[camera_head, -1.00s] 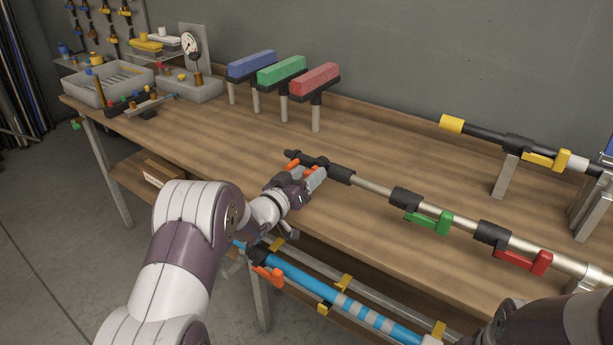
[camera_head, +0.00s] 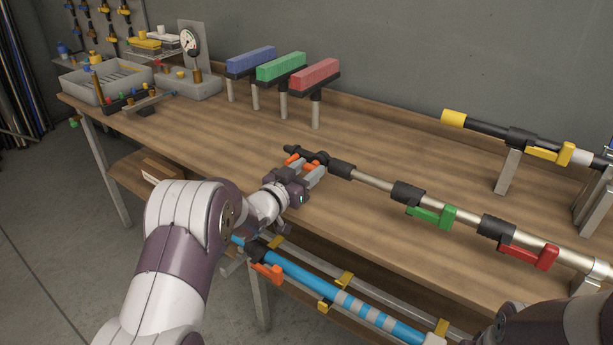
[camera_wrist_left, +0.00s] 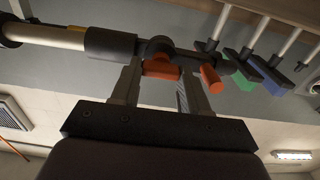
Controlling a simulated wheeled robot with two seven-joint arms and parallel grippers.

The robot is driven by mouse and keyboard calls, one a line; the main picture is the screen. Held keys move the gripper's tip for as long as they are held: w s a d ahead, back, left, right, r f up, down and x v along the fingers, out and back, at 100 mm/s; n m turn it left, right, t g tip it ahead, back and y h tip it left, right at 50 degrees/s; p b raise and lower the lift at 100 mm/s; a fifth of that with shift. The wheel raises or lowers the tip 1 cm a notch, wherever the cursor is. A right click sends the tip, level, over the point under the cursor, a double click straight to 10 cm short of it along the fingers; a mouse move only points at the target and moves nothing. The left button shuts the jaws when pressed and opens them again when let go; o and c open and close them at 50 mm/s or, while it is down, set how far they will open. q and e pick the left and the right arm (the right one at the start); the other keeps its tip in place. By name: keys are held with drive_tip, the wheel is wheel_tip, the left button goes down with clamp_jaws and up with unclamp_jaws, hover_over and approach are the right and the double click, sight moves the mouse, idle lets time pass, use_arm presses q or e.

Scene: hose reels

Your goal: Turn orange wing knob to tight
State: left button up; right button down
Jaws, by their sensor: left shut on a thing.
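The orange wing knob (camera_head: 292,158) sits on a black fitting at the left end of a metal pipe above the bench. My left gripper (camera_head: 314,170) is at the knob and hides part of it. In the left wrist view, one orange wing (camera_wrist_left: 160,68) lies between the two fingers of the left gripper (camera_wrist_left: 157,88). The other wing (camera_wrist_left: 211,78) sticks out beyond the right finger. The jaws are shut on the knob. My right gripper is out of view; only part of that arm shows at the bottom right.
Along the same pipe are a green lever (camera_head: 432,216) and a red lever (camera_head: 530,256). A yellow-handled pipe (camera_head: 548,153) stands behind. Blue, green and red blocks (camera_head: 314,75) stand on posts. A blue hose (camera_head: 310,287) runs below. The bench's middle is bare.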

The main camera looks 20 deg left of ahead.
use_arm(q)
drive_tip(key=m+b, duration=0.1)
drive_tip(key=m, duration=0.1)
drive_tip(key=m+b, duration=0.1)
drive_tip(key=b, duration=0.1)
drive_tip(key=shift+f+m, duration=0.3)
drive_tip(key=shift+m, duration=0.1)
drive_tip(key=m+b, duration=1)
drive_tip(key=shift+d+f, duration=0.2)
drive_tip(key=m+b, duration=0.4)
drive_tip(key=shift+r, duration=0.1)
drive_tip(key=shift+m, duration=0.3)
drive_tip(key=shift+r, duration=0.1)
drive_tip(key=o, duration=0.8)
drive_tip(key=shift+s, duration=0.15)
